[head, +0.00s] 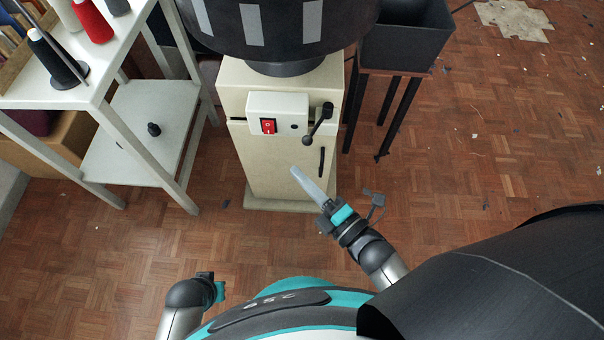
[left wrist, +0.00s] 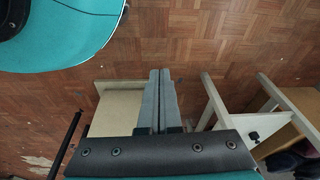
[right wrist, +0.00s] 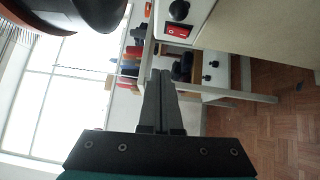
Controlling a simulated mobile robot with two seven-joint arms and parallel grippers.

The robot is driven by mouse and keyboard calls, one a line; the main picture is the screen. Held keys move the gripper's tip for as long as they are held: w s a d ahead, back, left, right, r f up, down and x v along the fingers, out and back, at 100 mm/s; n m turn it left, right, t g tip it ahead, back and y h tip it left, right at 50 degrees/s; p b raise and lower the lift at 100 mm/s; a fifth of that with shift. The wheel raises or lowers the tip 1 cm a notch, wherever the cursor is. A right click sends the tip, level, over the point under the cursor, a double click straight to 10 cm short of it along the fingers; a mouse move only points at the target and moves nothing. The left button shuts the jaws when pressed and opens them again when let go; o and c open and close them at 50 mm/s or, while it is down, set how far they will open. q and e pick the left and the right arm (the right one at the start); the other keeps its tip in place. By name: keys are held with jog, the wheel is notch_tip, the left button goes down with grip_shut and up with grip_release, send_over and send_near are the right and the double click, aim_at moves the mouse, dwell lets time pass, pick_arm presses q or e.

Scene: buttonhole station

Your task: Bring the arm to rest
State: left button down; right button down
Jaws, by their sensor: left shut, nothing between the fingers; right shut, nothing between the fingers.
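My right gripper (head: 309,184) is in front of the beige machine cabinet in the head view, its grey fingers pointing up and left. Its fingers are together and empty in the right wrist view (right wrist: 159,100). My left arm shows low in the head view, with only a part of its wrist end in sight; its fingers do not show there. In the left wrist view my left gripper (left wrist: 159,100) has its fingers together and empty, above the parquet floor.
The beige cabinet (head: 282,165) carries a red switch (head: 268,126) and a black lever (head: 318,124). A white shelf rack (head: 135,130) with thread spools stands left. A black bin (head: 405,38) on a stand (head: 385,105) is at right. Floor at right is mostly clear.

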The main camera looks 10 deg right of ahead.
jog(key=shift+f, duration=0.1)
dwell(0.5)
